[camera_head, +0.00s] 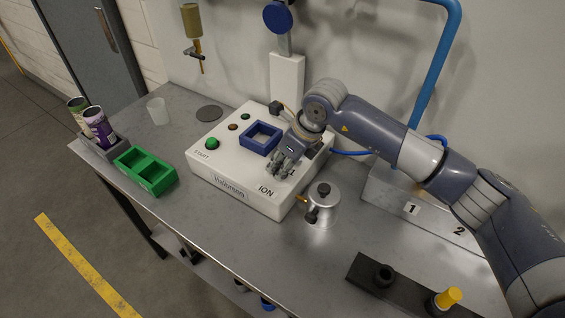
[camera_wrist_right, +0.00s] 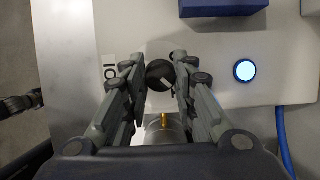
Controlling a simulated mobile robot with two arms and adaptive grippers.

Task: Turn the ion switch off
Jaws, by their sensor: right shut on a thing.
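The white machine box (camera_head: 232,188) stands on the grey table with an ION label (camera_head: 265,190) near its front right corner. My right gripper (camera_head: 281,166) points down at the box top just above that label and hides the switch in the head view. In the right wrist view the ion switch (camera_wrist_right: 160,75) is a round black knob with a light mark. The fingers of my right gripper (camera_wrist_right: 160,68) are closed on it from both sides. A round button (camera_wrist_right: 244,70) glows pale blue to its right. My left gripper is not seen.
A metal canister (camera_head: 322,209) with a black knob stands close to the box's right side. A blue square frame (camera_head: 260,138) is on the box top. A green tray (camera_head: 146,171) lies left of the box. The front middle of the table is clear.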

